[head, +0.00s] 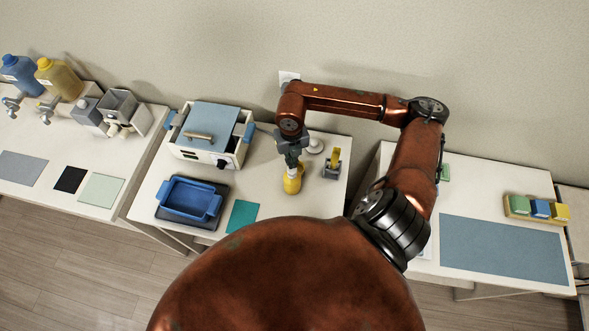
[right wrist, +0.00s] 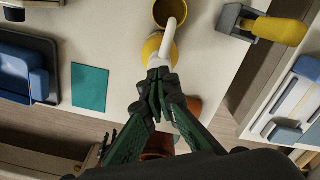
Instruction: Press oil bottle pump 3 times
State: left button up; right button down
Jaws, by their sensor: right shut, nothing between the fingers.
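The yellow oil bottle (head: 292,184) stands on the middle table, partly hidden by my right gripper (head: 293,164) in the head view. In the right wrist view the yellow bottle (right wrist: 151,47) has a white pump head (right wrist: 166,42) whose spout points toward the top of the picture. My right gripper (right wrist: 158,76) is shut and empty, pointing down, with its fingertips right at the pump head. I cannot tell whether they touch it or how far the pump is pressed. My left gripper is not in view.
A yellow-rimmed round cup (right wrist: 169,12) is by the spout. A grey holder with a yellow-handled tool (head: 333,166) stands to the right. The white warmer (head: 236,153), blue tray (head: 187,199) and teal mat (head: 242,216) are to the left. A gap separates the right table.

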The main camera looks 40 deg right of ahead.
jog(key=shift+f+b, duration=1.65)
jog(key=shift+f, duration=0.1)
jog(key=shift+r, duration=0.2)
jog(key=shift+r+p, duration=0.7)
jog(key=shift+r, duration=0.85)
jog(key=shift+f, duration=0.1)
